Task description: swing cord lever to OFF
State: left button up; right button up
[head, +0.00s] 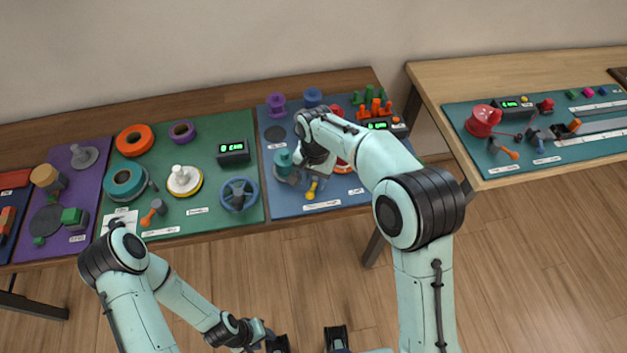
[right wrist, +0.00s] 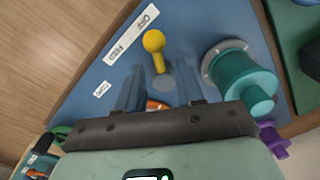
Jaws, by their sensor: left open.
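The cord lever has a yellow knob (head: 312,189) and stem and stands near the front of the blue panel (head: 289,207). In the right wrist view the yellow lever (right wrist: 153,42) leans toward the strip lettered OFF and FEED (right wrist: 131,33). My right gripper (right wrist: 160,76) is open, its two fingers on either side of the lever's base. I cannot tell whether they touch it. In the head view my right wrist covers part of the panel by the lever. My left gripper (head: 307,341) is open and empty at the bottom edge, over the floor.
A teal spool (right wrist: 241,78) stands close beside the right gripper. Orange pegs (head: 376,109) and a small display (head: 378,126) are at the panel's back right. A green panel (head: 222,193) with a handwheel (head: 238,194) lies to the left. The floor in front is clear.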

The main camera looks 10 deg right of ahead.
aim_at(315, 186)
pick_arm(q)
jog(key=shift+w+r+p, duration=0.4)
jog(key=shift+r+p, duration=0.25)
jog(key=shift+r, duration=0.15)
pick_arm(e)
notch_tip(315, 186, up, 11)
jog(key=shift+d+r, duration=0.15)
jog(key=shift+d, duration=0.05)
